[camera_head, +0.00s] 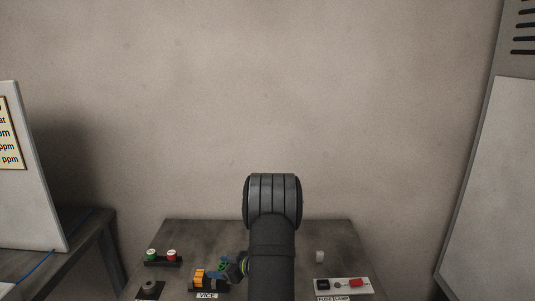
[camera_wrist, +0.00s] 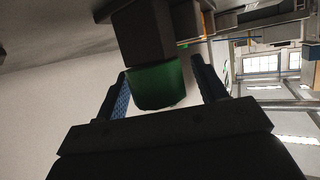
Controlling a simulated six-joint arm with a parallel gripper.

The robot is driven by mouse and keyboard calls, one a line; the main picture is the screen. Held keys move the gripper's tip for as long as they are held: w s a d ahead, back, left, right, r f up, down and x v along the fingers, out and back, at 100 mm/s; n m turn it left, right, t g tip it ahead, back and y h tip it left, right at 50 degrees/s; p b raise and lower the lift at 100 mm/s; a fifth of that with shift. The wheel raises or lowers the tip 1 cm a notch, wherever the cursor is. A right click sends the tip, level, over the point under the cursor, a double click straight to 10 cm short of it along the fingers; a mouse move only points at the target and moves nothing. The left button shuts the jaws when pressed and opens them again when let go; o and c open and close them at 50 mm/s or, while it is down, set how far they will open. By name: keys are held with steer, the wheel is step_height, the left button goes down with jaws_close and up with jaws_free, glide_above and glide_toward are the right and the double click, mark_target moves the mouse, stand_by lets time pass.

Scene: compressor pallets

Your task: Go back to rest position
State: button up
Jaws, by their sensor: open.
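My gripper (camera_head: 222,270) is low over the table, left of my arm, close beside the orange block (camera_head: 199,276) at the label reading VICE. In the wrist view my gripper (camera_wrist: 160,70) is open, with its two blue fingers on either side of a green piece (camera_wrist: 157,86). Gaps show between the fingers and the green piece. The green piece joins a dark grey block (camera_wrist: 144,35) beyond it. In the head view my arm hides part of the table's middle, and the fingertips are too small to see clearly.
On the table (camera_head: 290,232) stand a rack (camera_head: 163,262) with green and red pieces, a dark round part (camera_head: 150,287), a small white piece (camera_head: 320,256) and a white-based fuse clamp (camera_head: 342,287). White boards stand left (camera_head: 25,190) and right (camera_head: 495,190).

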steer(key=n+g, duration=0.4)
steer(key=s+n+g+y, duration=0.1)
steer(key=n+g, duration=0.1)
steer(key=g, duration=0.1)
steer(key=shift+a, duration=0.1)
steer(key=n+g+h, duration=0.1)
steer(key=n+g, duration=0.3)
steer(key=n+g+h, duration=0.1)
steer(key=n+g, duration=0.1)
steer(key=g, duration=0.1)
steer(key=shift+s+n+h, duration=0.3)
steer(key=shift+s, duration=0.1)
steer(key=shift+d, duration=0.2)
